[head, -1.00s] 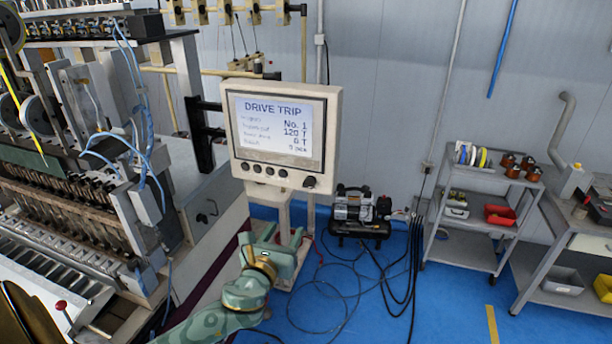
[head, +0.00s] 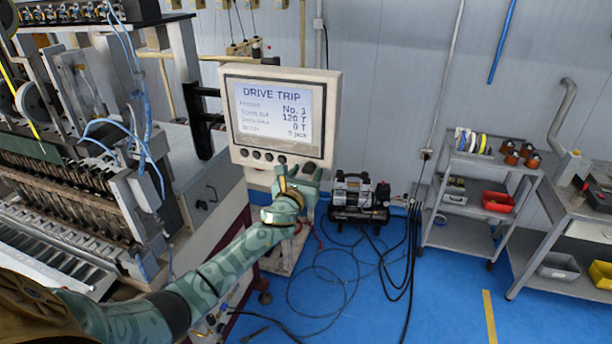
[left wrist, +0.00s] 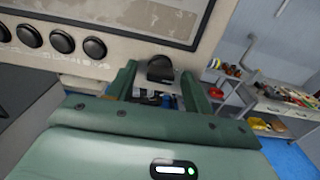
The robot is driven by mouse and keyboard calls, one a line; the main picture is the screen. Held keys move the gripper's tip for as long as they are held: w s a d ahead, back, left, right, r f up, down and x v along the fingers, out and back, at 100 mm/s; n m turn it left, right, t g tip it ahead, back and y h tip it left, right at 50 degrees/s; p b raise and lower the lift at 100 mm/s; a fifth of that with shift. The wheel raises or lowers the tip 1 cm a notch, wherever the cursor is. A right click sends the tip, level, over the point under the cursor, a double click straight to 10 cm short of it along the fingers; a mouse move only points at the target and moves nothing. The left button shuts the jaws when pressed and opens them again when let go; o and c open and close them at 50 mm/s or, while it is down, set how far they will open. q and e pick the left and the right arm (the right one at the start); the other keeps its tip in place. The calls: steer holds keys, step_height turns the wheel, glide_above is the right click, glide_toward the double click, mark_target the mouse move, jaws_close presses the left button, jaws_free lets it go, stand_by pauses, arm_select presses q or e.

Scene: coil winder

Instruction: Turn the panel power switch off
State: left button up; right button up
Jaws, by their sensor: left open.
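The control panel (head: 330,112) is a beige box with a lit screen (head: 275,113) reading "DRIVE TRIP". A row of dark round buttons (head: 257,154) runs along its lower edge. The panel power switch, a black knob (head: 311,166), sits at the lower right of that row; it shows larger in the left wrist view (left wrist: 160,69). My left gripper (head: 301,175) is open just below the panel's lower right corner. In the left wrist view its two fingers (left wrist: 158,85) stand either side of the knob, with a gap; I cannot tell whether they touch it. My right gripper is not in view.
The coil winder (head: 70,170) with blue hoses fills the left. A compressor (head: 358,200) and loose black cables lie on the blue floor behind. A grey shelf cart (head: 470,200) and a workbench (head: 560,215) stand at the right. The floor between is mostly clear.

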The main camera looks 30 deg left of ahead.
arm_select(q)
steer(key=c, duration=1)
steer(key=shift+n, duration=0.3)
steer(key=n, duration=0.3)
steer(key=shift+n+b, duration=0.3)
steer(key=n, duration=0.4)
steer(key=shift+n, duration=0.3)
steer(key=n, duration=0.4)
steer(key=shift+n, duration=2.5)
